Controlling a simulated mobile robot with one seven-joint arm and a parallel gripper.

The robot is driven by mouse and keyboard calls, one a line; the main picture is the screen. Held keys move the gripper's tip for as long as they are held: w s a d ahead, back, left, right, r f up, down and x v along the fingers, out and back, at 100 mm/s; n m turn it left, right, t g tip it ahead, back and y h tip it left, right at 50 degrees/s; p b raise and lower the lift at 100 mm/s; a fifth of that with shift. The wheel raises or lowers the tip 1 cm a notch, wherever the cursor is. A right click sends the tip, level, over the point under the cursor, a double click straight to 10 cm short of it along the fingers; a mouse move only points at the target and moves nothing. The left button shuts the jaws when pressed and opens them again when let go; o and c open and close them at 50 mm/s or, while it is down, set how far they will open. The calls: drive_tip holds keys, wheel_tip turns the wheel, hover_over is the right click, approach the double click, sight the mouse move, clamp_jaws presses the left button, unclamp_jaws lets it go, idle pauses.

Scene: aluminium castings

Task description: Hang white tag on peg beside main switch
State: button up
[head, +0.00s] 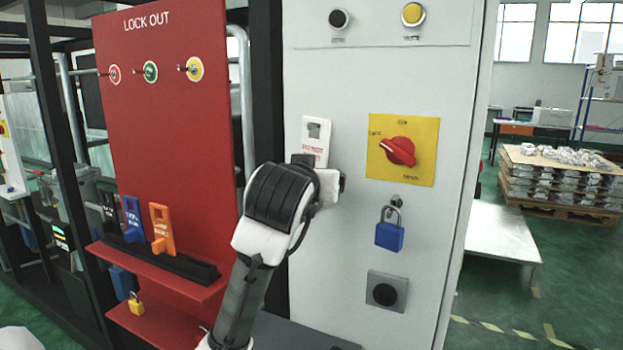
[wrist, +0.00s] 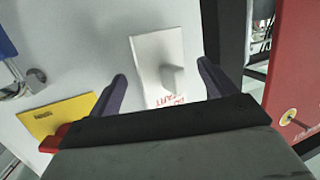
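The white tag (head: 317,132) with red lettering is upright, flat against the grey cabinet front, left of the main switch (head: 398,151), a red knob on a yellow plate. A pale slot shows near the tag's top; I cannot tell whether a peg passes through it. My gripper (head: 325,180) is in front of the tag's lower part and hides it. In the wrist view the tag (wrist: 150,58) lies between my two spread fingers (wrist: 162,75), with a gap on each side. A small block stands out from its face. My gripper is open and empty.
A blue padlock (head: 389,236) hangs below the switch, above a black round button (head: 385,294). The red lockout board (head: 165,110) stands left, with several pegs and a shelf holding blue and orange tags (head: 162,228).

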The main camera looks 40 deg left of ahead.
drive_tip(key=b+v, duration=0.3)
drive_tip(key=v, duration=1.1)
drive_tip(key=shift+a, duration=0.1)
